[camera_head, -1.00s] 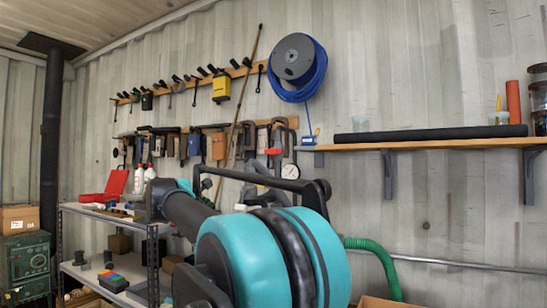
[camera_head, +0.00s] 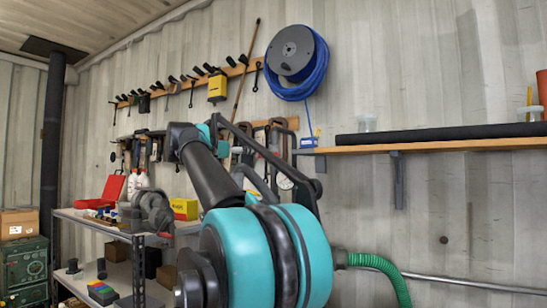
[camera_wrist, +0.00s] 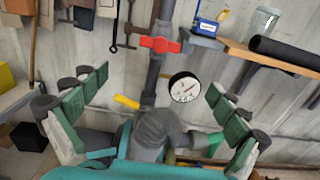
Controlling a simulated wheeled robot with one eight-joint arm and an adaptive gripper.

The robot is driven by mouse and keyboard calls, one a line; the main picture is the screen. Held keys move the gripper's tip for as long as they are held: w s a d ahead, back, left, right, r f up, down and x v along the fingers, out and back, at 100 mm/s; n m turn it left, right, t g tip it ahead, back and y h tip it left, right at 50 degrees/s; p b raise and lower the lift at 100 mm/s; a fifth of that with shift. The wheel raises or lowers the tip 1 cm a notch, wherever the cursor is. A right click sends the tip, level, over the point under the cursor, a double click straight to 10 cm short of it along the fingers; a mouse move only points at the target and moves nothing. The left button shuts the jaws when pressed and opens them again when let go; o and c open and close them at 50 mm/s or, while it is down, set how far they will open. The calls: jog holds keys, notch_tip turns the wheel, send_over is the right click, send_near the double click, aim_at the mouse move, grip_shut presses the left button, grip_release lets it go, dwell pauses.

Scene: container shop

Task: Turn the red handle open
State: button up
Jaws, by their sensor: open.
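The red handle (camera_wrist: 160,44) sits on a vertical grey pipe (camera_wrist: 153,72) on the wall. In the wrist view it lies across the pipe, roughly horizontal. My gripper (camera_wrist: 157,82) is open and empty, its two green-padded fingers wide apart on either side of the pipe. The handle shows above and beyond the fingertips, between them, and nothing touches it. In the head view my arm covers the area of the handle, and I cannot make out the gripper's fingers there.
A round white gauge (camera_wrist: 184,87) is right of the pipe, below the handle. A yellow lever (camera_wrist: 127,101) is lower left. A wooden shelf (camera_head: 440,146) with a black tube (camera_head: 445,133) is on the right. A blue hose reel (camera_head: 296,60) hangs above. A loaded rack (camera_head: 95,222) stands at left.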

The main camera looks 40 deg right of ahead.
aim_at(267, 154)
jog(key=x, duration=1.7)
jog(key=shift+w+d+r, duration=0.1)
jog(key=shift+d, duration=0.2)
jog(key=shift+c, duration=0.3)
jog(key=c, duration=1.1)
